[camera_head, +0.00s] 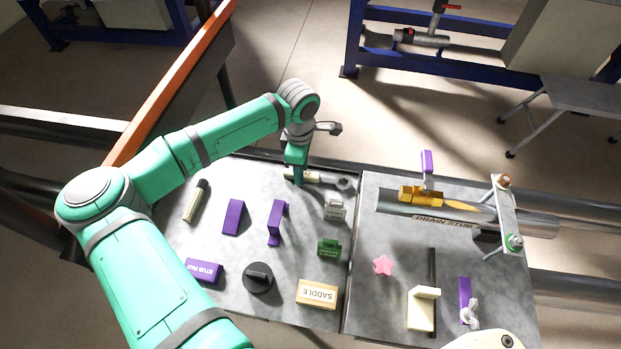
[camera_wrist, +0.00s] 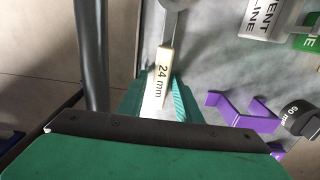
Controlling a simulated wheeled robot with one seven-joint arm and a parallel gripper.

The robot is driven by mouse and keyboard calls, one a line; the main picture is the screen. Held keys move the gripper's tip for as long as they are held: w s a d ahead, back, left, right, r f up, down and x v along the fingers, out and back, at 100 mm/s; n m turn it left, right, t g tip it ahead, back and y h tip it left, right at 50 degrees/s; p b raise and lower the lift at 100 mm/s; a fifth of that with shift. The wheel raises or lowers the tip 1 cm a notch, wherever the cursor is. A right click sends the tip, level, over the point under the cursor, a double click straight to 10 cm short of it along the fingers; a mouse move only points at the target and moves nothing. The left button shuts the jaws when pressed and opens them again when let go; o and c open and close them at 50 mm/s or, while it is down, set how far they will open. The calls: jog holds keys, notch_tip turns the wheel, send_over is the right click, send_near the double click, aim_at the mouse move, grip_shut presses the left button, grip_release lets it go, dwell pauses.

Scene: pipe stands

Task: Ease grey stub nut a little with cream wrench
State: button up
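The cream wrench (camera_head: 320,178) lies at the back edge of the left grey board, its grey ring end pointing right. In the wrist view its cream handle (camera_wrist: 160,80) is marked 24 mm. My gripper (camera_head: 297,174) is at the left end of the handle, pointing down. In the wrist view its green fingers (camera_wrist: 159,103) lie on either side of the handle; whether they press on it I cannot tell. A grey pipe labelled DRAIN STUB (camera_head: 443,221) lies on the right board. I cannot clearly pick out a grey stub nut there.
An upright plate (camera_head: 508,215) with a brown and a green fitting stands at the pipe's right end. A yellow clamp (camera_head: 420,194) sits on the pipe. Purple brackets (camera_head: 276,222), a SADDLE block (camera_head: 317,293), a dark round knob (camera_head: 258,278) and a pink star knob (camera_head: 382,265) lie nearer.

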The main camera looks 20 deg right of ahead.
grip_shut()
jog(key=shift+r, duration=0.1)
